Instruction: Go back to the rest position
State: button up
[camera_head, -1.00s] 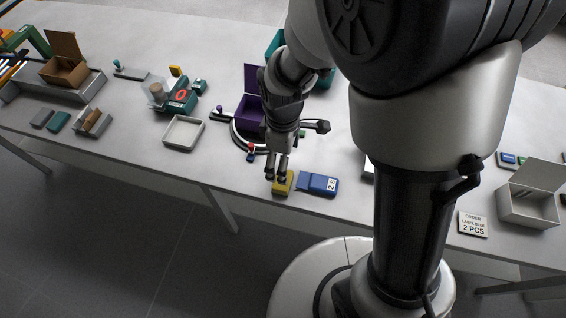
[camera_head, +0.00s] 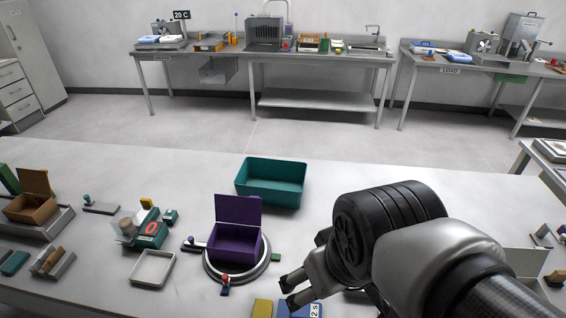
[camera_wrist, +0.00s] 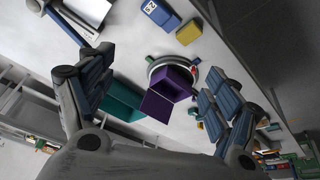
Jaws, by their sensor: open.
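My gripper (camera_head: 288,292) is open and empty, raised above the near side of the bench, to the right of the purple box. In the wrist view its two fingers (camera_wrist: 150,88) stand wide apart with nothing between them touching. The purple open box (camera_head: 235,246) with its lid up sits on a round turntable (camera_head: 262,268). It also shows in the wrist view (camera_wrist: 165,95). A yellow block (camera_head: 262,308) and a blue device with a small display (camera_head: 290,309) lie at the near edge, partly cut off by the head view.
A teal bin (camera_head: 271,183) stands behind the purple box. A white tray (camera_head: 152,269), a teal device with a red ring (camera_head: 146,232) and a brown box (camera_head: 31,207) are to the left. Beyond an open floor stand other benches (camera_head: 262,58). The bench's back right is clear.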

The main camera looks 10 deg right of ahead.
jog(key=shift+s+d+r+m+t, duration=0.1)
jog(key=shift+s+d+r+m, duration=0.1)
jog(key=shift+s+m, duration=0.2)
jog(key=shift+s+d+r+m+t, duration=0.15)
jog(key=shift+s+m, duration=0.1)
jog(key=shift+s, duration=0.25)
jog(key=shift+s+d+r+m+t, duration=0.1)
jog(key=shift+s+d+r+m, duration=0.1)
jog(key=shift+s+m, duration=0.2)
